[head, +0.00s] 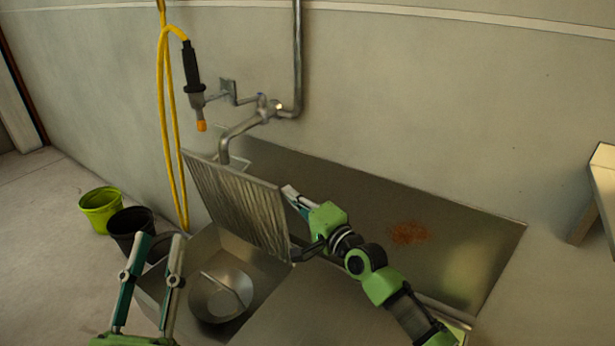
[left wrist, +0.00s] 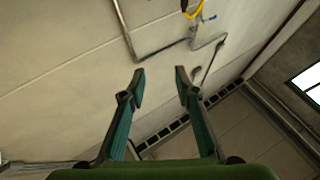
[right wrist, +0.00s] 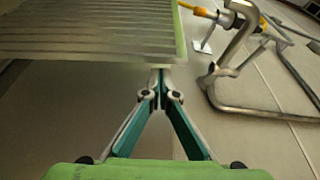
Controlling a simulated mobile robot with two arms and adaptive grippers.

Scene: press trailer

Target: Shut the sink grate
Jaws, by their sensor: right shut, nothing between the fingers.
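The sink grate (head: 240,205) is a ribbed metal panel standing steeply tilted up over the steel sink basin (head: 245,270). It also shows at the upper left of the right wrist view (right wrist: 90,32). My right gripper (head: 288,192) is shut and empty, at the grate's right side in the head view. In the right wrist view its closed fingertips (right wrist: 160,74) are at the grate's lower edge; I cannot tell whether they touch it. My left gripper (head: 157,240) is open and empty, low at the left in front of the sink. It also shows open in the left wrist view (left wrist: 158,78).
A bent steel faucet (head: 240,128) and a yellow hose (head: 163,100) with a black spray handle (head: 192,70) are behind the grate. A round pan-like item (head: 220,297) is in the basin. Green (head: 100,208) and black (head: 130,230) buckets stand left. The steel counter (head: 340,200) is clear except a brown stain.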

